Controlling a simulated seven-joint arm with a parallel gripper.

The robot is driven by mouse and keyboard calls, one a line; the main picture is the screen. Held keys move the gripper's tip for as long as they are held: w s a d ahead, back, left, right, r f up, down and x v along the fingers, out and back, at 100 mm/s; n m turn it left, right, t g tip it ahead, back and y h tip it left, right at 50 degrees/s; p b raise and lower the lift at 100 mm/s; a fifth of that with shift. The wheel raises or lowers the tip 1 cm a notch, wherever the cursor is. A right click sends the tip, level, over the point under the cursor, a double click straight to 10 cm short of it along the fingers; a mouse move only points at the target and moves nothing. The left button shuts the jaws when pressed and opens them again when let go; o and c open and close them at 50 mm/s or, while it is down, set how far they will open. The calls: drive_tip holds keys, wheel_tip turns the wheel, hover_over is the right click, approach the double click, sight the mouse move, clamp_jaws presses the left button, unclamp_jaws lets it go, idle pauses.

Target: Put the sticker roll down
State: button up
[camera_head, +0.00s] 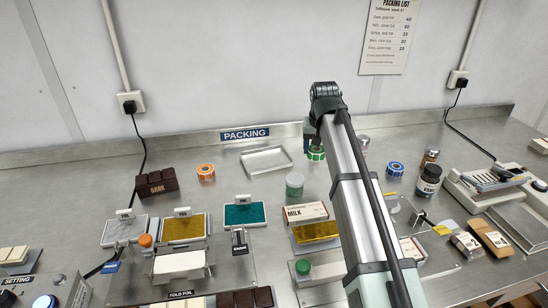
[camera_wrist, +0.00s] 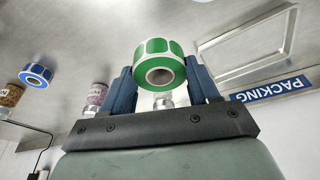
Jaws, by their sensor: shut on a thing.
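The sticker roll (camera_wrist: 160,66) is a green and white roll with a hollow core. My gripper (camera_wrist: 163,82) is shut on it in the wrist view, one blue finger on each side. In the head view the green roll (camera_head: 316,153) shows partly behind my arm, near the back of the steel bench and right of the empty metal tray. My gripper (camera_head: 310,140) is mostly hidden there by my own arm. I cannot tell whether the roll touches the bench.
An orange roll (camera_head: 206,172) stands left and a blue roll (camera_head: 395,169) right. The empty tray (camera_head: 266,161) lies beside my gripper. Bare bench lies between the orange roll and the tray.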

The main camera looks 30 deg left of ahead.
drive_tip(key=n, duration=0.2)
approach(267, 159)
wheel_tip(267, 159, up, 4)
drive_tip(key=s+d, duration=0.2)
drive_tip(key=d, duration=0.1)
drive_tip(key=shift+w+a+m, duration=1.3)
drive_tip(key=shift+w+a, duration=0.05)
drive_tip(key=shift+a, duration=0.45)
wheel_tip(267, 159, down, 9)
drive_tip(key=shift+f, duration=0.1)
drive_tip(key=shift+f, duration=0.15)
drive_tip(key=o, duration=1)
drive_tip(key=shift+o, duration=0.2)
drive_tip(key=v, duration=1.2)
drive_tip(key=shift+o, duration=0.2)
